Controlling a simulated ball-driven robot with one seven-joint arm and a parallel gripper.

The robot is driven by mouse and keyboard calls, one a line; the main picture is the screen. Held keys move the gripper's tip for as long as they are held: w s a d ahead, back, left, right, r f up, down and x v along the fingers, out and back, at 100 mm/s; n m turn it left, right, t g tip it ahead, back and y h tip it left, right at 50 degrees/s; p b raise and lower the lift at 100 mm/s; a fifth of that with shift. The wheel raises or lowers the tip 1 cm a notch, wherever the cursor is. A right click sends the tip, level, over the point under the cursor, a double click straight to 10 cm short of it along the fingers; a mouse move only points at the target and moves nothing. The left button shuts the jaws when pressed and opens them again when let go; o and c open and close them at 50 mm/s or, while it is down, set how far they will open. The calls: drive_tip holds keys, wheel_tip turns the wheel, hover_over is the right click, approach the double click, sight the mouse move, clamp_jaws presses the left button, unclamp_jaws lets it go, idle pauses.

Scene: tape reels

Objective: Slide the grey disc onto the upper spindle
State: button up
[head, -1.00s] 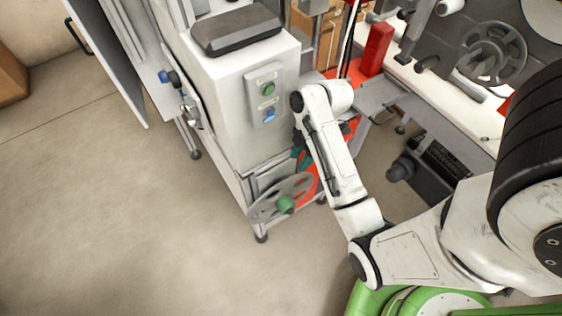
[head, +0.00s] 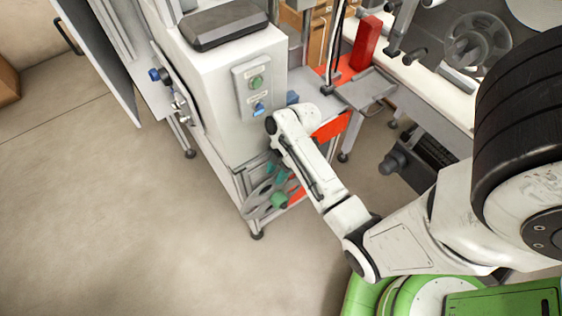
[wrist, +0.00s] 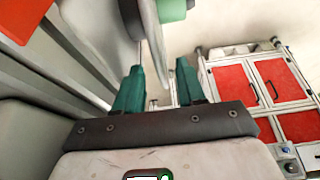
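The grey disc (head: 258,201) is a spoked reel with a green hub (head: 279,200). In the head view it hangs tilted by the lower front of the white cabinet. In the wrist view its flange (wrist: 155,42) shows nearly edge-on, with the green hub (wrist: 172,9) at the top. In the head view the teal fingers (head: 277,172) are partly hidden by the disc and my arm. I cannot identify the upper spindle in these frames.
The white cabinet (head: 215,85) with push buttons stands close behind my arm. A bench (head: 440,92) with another spoked reel (head: 476,44) stands at the upper right. Red-panelled cabinets (wrist: 272,82) show in the wrist view. The floor at the left is clear.

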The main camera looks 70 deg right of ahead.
drive_tip(key=shift+w+a+f, duration=0.15)
drive_tip(key=shift+a+f, duration=0.05)
drive_tip(key=shift+f, duration=0.35)
drive_tip(key=shift+c, duration=0.3)
clamp_jaws()
